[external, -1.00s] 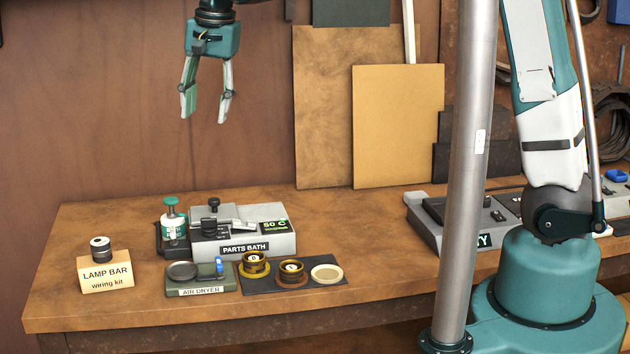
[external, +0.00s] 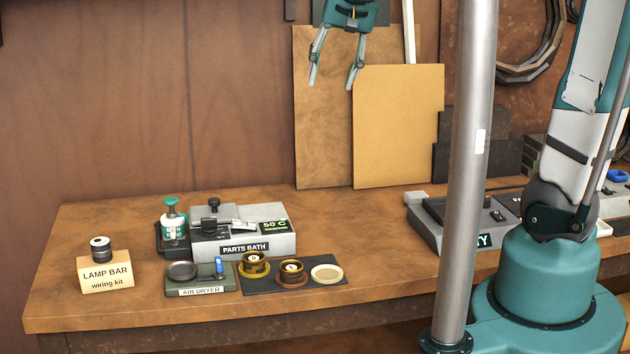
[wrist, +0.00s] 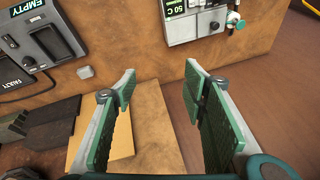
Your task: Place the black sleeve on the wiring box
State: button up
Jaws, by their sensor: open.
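The black sleeve (external: 101,251) is a short dark cylinder with a pale top. It stands upright on top of the wiring box (external: 106,275), a tan box marked "LAMP BAR wiring kit" at the left end of the bench. My gripper (external: 331,80) is open and empty, high above the back of the bench in front of the leaning boards, far up and right of the sleeve. In the wrist view my gripper (wrist: 160,85) shows spread green-padded fingers with nothing between them. The sleeve and wiring box are outside the wrist view.
The parts bath (external: 245,237) stands mid-bench with a green-capped bottle (external: 172,220) beside it. The air dryer (external: 200,280) and a dark mat (external: 262,287) with two brass-coloured rings and a cream disc lie in front. A steel post (external: 466,180) rises at the right. Bare bench lies right of the mat.

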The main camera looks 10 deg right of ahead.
jog(key=s+d+f+n+t+h, duration=0.1)
jog(key=s+d+f, duration=0.1)
jog(key=s+d, duration=0.6)
jog(key=s+d+f+n+t, duration=0.1)
jog(key=s+d, duration=0.7)
jog(key=d, duration=0.8)
notch_tip(320, 180, down, 2)
jog(key=shift+f+n+t+h, duration=0.15)
jog(key=shift+n+t+h, duration=0.25)
jog(key=shift+t, duration=0.2)
jog(key=shift+d, duration=0.1)
notch_tip(320, 180, down, 9)
jog(key=b, duration=0.9)
jog(key=shift+f, duration=0.1)
